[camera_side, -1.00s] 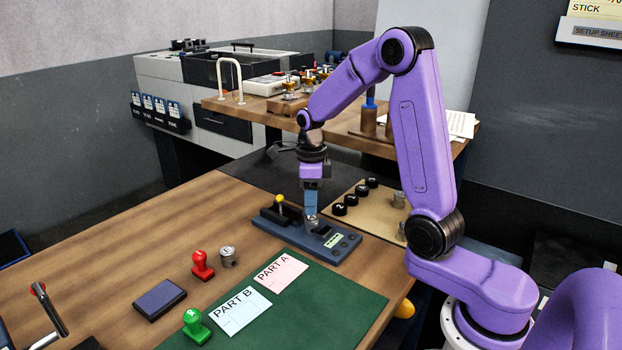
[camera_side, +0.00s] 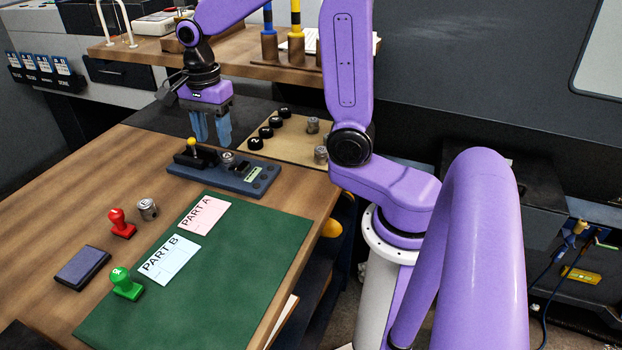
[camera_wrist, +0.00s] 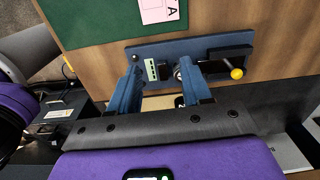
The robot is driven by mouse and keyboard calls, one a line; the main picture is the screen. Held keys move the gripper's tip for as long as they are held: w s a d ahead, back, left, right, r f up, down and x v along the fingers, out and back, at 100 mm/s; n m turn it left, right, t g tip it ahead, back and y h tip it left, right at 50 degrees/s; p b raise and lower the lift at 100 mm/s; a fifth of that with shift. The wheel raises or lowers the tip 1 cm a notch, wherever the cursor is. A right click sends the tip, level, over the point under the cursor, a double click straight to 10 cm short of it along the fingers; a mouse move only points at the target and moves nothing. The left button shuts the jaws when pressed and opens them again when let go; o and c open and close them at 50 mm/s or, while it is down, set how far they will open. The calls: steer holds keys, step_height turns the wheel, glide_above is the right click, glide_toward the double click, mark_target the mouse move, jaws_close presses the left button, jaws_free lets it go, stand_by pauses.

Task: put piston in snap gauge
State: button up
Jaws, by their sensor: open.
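The snap gauge (camera_side: 190,172) is a dark blue plate with a black block, a yellow-knobbed lever and a small pale-green display. It also shows in the wrist view (camera_wrist: 150,50). A grey metal piston (camera_side: 228,157) sits upright on the gauge beside the black block; whether it is fully seated I cannot tell. In the wrist view the piston (camera_wrist: 178,73) is partly hidden by a finger. My gripper (camera_side: 210,141) is open and empty above the gauge, its blue fingers pointing down, apart from the piston. The wrist view shows the spread fingers (camera_wrist: 160,70) over the plate.
Another grey piston (camera_side: 147,209) stands by a red stamp (camera_side: 122,224). Two more pistons (camera_side: 313,125) and several black knobs (camera_side: 265,132) are on the tan board. A green mat (camera_side: 225,270) holds two part cards; a green stamp (camera_side: 125,284) and dark pad (camera_side: 83,265) lie left.

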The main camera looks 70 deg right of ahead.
steer(key=s+a+f+n, duration=0.1)
steer(key=s+a+n, duration=0.1)
steer(key=s+n, duration=1)
steer(key=s+a+f+n, duration=0.1)
steer(key=s+a+n, duration=0.2)
steer(key=s+n, duration=0.9)
steer(key=n, duration=0.6)
steer(key=shift+f, duration=0.35)
